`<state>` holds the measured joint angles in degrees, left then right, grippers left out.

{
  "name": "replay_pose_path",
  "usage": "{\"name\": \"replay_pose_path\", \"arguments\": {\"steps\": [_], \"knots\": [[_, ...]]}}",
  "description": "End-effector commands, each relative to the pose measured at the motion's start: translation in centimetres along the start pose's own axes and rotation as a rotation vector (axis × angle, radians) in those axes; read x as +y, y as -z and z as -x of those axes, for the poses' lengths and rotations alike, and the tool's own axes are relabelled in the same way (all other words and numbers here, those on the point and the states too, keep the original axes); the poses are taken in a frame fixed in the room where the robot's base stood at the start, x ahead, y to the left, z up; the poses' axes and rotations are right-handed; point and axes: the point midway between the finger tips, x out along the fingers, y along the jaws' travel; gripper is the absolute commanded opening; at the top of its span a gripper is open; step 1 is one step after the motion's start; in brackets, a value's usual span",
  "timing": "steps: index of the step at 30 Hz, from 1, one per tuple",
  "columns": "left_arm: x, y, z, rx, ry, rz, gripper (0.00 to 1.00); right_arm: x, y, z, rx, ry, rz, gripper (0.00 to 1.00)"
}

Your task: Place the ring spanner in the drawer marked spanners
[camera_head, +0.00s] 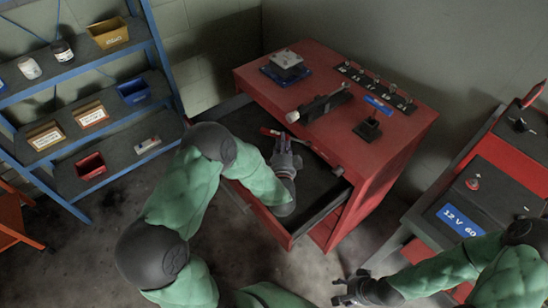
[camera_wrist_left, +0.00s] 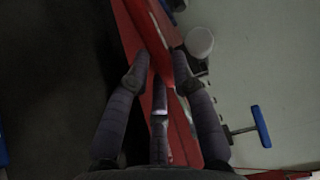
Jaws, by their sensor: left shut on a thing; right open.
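A red tool cabinet (camera_head: 355,150) stands in the middle of the head view with one drawer (camera_head: 318,182) pulled open. The drawer's marking is not visible. My left gripper (camera_head: 284,150) is over the back part of the open drawer, close under the cabinet top's edge. It is shut on a slim red and metal piece (camera_head: 268,131), which I take for the ring spanner. Its ring ends cannot be made out. In the left wrist view red and silver surfaces show between the fingers (camera_wrist_left: 160,85). My right gripper (camera_head: 350,288) is open and empty, low at the lower right.
On the cabinet top are a pale block on a blue base (camera_head: 285,66), a dark tool with a white knob (camera_head: 320,104), a small black stand (camera_head: 368,129) and a tool rack (camera_head: 375,86). A blue shelf with bins (camera_head: 90,115) is left; a red bench (camera_head: 490,180) is right.

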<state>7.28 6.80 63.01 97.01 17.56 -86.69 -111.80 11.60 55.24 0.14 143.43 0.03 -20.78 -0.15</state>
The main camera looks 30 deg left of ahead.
Motion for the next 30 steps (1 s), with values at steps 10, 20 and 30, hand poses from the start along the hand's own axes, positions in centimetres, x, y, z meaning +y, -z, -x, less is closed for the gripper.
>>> {"name": "replay_pose_path", "arguments": {"steps": [10, 20, 30], "knots": [[-1.9, -1.7, -4.1, -0.250, 0.000, -0.003, 0.00, 1.0, 0.1, -2.8, 0.000, 0.000, -0.001, 0.59], [1.6, -2.0, -4.4, -0.281, -0.004, -0.007, 0.00, 1.6, 0.2, -4.5, 0.001, 0.000, 0.000, 0.59], [9.5, -2.0, -4.3, -0.280, -0.004, -0.007, 0.00, 2.7, 0.3, -7.6, 0.000, 0.000, 0.000, 0.59]]}}
